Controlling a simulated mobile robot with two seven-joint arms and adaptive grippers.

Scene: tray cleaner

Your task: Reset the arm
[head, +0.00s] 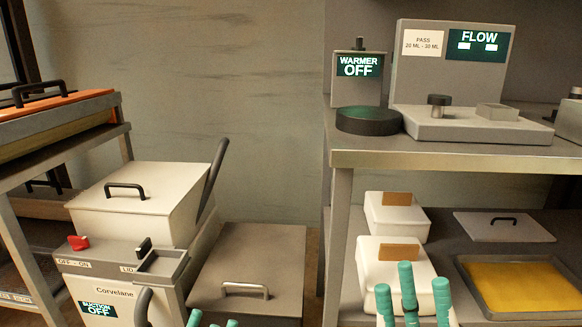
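My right gripper (412,299) reaches up from the bottom edge at right. Its teal-tipped fingers stand apart with nothing between them, in front of the lower shelf and overlapping a white box in the picture. My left gripper (213,323) shows only its teal fingertips at the bottom edge, left of centre. These tips are apart, and I see nothing held between them. The rest of the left gripper and most of both arms are out of view.
A white Corvelane machine (115,292) reading suction off stands at left, beside a grey handled bin (245,265). A steel table (450,159) at right carries a warmer (356,82) and a flow unit (445,55). White boxes (395,215) and a yellow-bottomed tray (510,315) lie below.

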